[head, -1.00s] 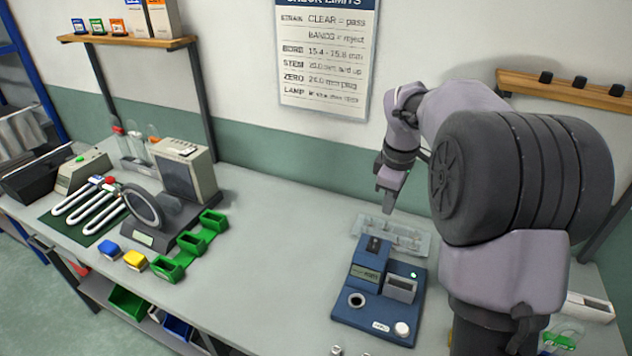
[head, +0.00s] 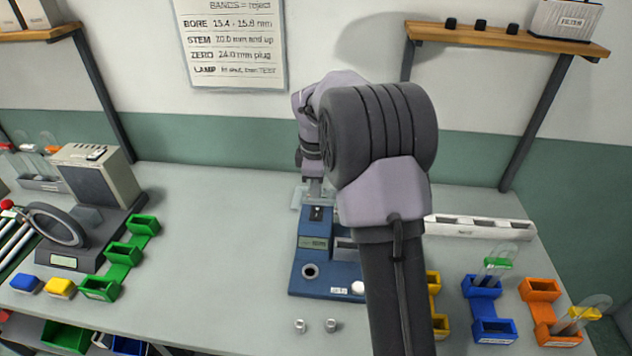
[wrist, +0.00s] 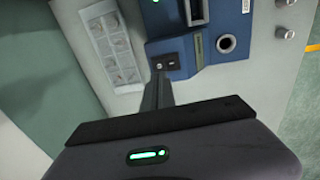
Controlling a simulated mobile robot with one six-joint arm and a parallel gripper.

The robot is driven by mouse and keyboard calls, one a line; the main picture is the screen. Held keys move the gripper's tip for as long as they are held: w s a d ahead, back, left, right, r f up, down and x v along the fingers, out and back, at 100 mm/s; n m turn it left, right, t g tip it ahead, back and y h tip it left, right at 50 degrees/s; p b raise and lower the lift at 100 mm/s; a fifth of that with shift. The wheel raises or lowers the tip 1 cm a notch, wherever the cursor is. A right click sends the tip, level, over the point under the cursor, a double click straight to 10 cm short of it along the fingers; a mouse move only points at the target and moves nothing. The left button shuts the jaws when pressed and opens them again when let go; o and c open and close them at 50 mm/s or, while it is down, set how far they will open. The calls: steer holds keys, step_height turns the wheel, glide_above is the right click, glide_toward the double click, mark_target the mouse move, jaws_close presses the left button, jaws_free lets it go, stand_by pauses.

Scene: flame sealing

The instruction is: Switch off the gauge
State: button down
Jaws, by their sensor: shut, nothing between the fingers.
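The gauge (head: 310,285) is a blue boxy device on the bench, with a small display (head: 313,243), a round bore hole (head: 310,270) and a white knob (head: 357,287). A black switch block (head: 316,213) sits at its back edge, also seen in the wrist view (wrist: 166,63). My gripper (head: 314,188) is shut and empty, pointing down at the back of the gauge. In the wrist view its fingers (wrist: 159,82) end close beside the switch block; I cannot tell whether they touch it. My arm hides the gauge's right side in the head view.
A clear tray (wrist: 112,45) lies right behind the gauge. Two small metal plugs (head: 315,325) stand in front. Green bins (head: 123,252) are left, blue bins (head: 482,287) and orange bins (head: 540,290) right. A white rack (head: 478,228) stands back right.

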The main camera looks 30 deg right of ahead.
mark_target(316, 210)
steer(key=f, duration=0.1)
steer(key=f+b, duration=0.1)
steer(key=f, duration=0.3)
steer(key=shift+w+d+f+b, duration=0.2)
steer(key=shift+w+b, duration=0.05)
steer(key=shift+b, duration=0.15)
steer(key=shift+f+p, duration=0.2)
steer(key=shift+p, duration=0.15)
steer(key=shift+s, duration=0.1)
steer(key=shift+s+a, duration=0.15)
steer(key=shift+s+a+r, duration=0.1)
steer(key=shift+s+a, duration=0.2)
steer(key=shift+s, duration=0.05)
